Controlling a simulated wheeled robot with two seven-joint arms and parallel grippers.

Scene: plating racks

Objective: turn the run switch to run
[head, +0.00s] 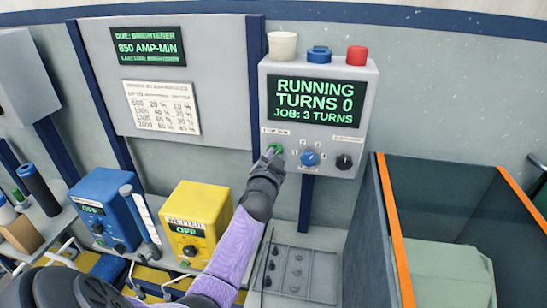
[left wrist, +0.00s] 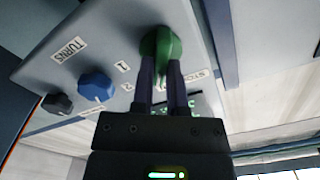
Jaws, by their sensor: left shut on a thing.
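The run switch is a green knob (head: 274,149) at the lower left of the grey control box (head: 271,92). My left gripper (head: 270,162) reaches up to it from below, its fingers shut on the knob. In the left wrist view the green knob (left wrist: 162,44) sits between the two fingertips (left wrist: 162,72), which hide its lower part. The box's screen (head: 320,101) reads "RUNNING, TURNS 0, JOB: 3 TURNS". The label over the knob is too small to read surely. My right gripper is not in view.
A blue knob (head: 309,158) and a black knob (head: 344,162) sit right of the switch. A yellow unit (head: 196,215) reads OFF; a blue unit (head: 100,207) stands left. An orange-edged tank (head: 395,230) stands right.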

